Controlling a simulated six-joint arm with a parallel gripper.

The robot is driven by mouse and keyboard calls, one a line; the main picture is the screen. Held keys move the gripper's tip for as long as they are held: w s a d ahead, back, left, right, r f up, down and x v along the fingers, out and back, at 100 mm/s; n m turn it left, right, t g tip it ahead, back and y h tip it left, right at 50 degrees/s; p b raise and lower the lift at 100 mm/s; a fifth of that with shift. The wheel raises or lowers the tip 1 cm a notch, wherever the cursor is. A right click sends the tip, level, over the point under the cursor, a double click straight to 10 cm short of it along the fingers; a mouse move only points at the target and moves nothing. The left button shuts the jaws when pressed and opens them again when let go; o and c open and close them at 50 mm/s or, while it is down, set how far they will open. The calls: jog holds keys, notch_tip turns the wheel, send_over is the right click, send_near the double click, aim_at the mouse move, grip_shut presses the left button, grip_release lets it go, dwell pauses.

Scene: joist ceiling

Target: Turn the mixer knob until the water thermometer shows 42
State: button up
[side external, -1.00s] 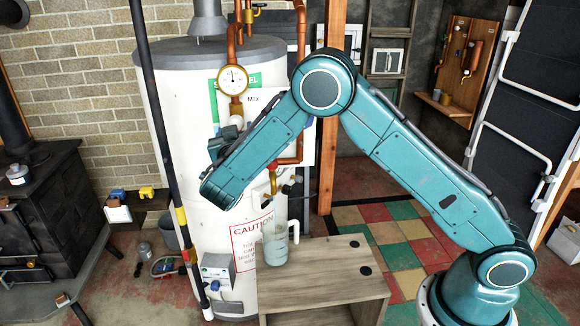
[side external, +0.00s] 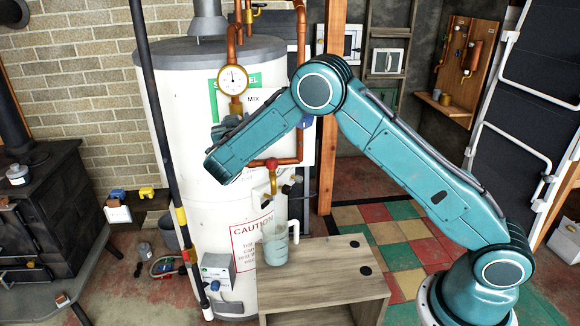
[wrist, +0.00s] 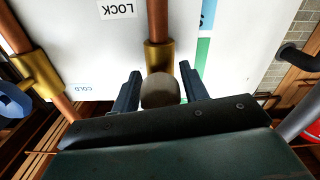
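The round white-faced dial (side external: 233,80) sits on copper pipework in front of the white tank; its needle points roughly up and its figures are too small to read. In the wrist view a rounded grey-brown knob (wrist: 160,91) sits below a brass fitting. My gripper (wrist: 160,80) has one dark finger on each side of this knob. The fingers stand apart, with a narrow gap seeming to show at the right; contact is unclear. In the side view my gripper (side external: 226,128) is at the tank front below the dial, and the knob is largely hidden there.
A glass jug (side external: 275,248) of water stands on a wooden bench (side external: 330,275) under a tap. A black upright pole (side external: 160,130) stands left of my gripper. Copper pipes (wrist: 157,20) run close by. A black stove (side external: 45,220) is at the left.

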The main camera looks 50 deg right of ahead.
jog(key=c, duration=0.6)
jog(key=shift+m, duration=0.3)
jog(key=shift+m, duration=1.3)
jog(key=o, duration=1)
jog(key=shift+a, duration=0.1)
jog(key=v, duration=1.3)
jog(key=shift+s+a, duration=0.25)
jog(key=shift+s, duration=0.05)
